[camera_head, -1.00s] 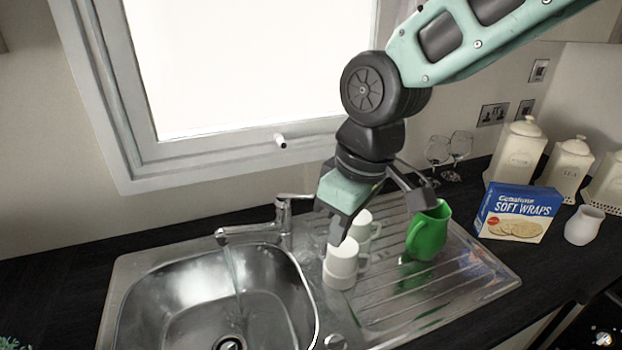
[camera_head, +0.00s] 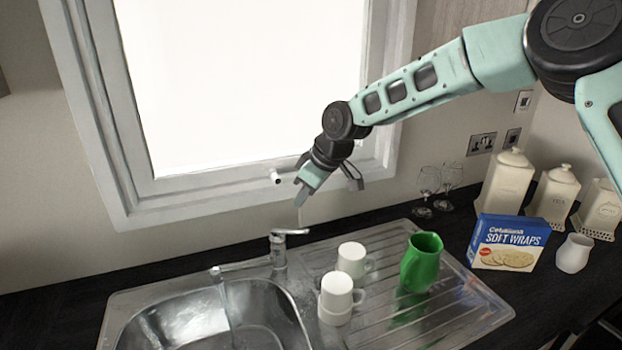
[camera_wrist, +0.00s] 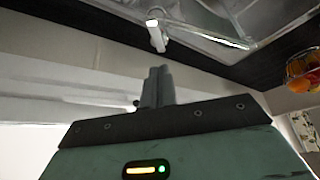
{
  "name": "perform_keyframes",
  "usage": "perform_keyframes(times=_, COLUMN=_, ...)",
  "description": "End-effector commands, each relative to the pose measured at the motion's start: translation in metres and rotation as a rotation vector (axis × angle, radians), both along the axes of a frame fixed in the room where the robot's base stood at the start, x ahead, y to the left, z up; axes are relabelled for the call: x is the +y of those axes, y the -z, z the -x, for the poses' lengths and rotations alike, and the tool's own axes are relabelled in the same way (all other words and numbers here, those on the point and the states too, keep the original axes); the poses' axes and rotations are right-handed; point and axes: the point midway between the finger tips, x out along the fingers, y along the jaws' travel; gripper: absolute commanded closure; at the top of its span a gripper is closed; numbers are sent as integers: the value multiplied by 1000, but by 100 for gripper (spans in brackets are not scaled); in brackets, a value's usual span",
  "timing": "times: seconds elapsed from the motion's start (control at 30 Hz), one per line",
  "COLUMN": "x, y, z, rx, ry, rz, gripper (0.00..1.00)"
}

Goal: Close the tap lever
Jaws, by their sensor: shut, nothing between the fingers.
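The chrome tap (camera_head: 279,252) stands at the back of the sink. Its lever (camera_head: 293,232) sits on top and points right. The spout (camera_head: 245,266) reaches left over the basin, and water runs from it. My gripper (camera_head: 299,204) is shut and empty. It points down above the tap, near the window sill, apart from the lever. In the wrist view my closed fingers (camera_wrist: 157,86) point up the picture toward the tap (camera_wrist: 157,36), with a gap between them.
White cups (camera_head: 352,260) and a green jug (camera_head: 421,263) stand on the draining board (camera_head: 455,300), right of the tap. A wraps box (camera_head: 510,243), wine glasses (camera_head: 428,187) and canisters (camera_head: 505,185) are farther right. The window frame (camera_head: 215,188) is close behind my gripper.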

Motion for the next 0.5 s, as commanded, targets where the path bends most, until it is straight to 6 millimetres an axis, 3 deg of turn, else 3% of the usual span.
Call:
perform_keyframes(times=0.17, x=15, y=30, z=-6, rx=5, ry=-2, rz=1, gripper=100)
perform_keyframes(times=0.5, x=3, y=65, z=-1, rx=0, ry=-1, rz=0, gripper=100)
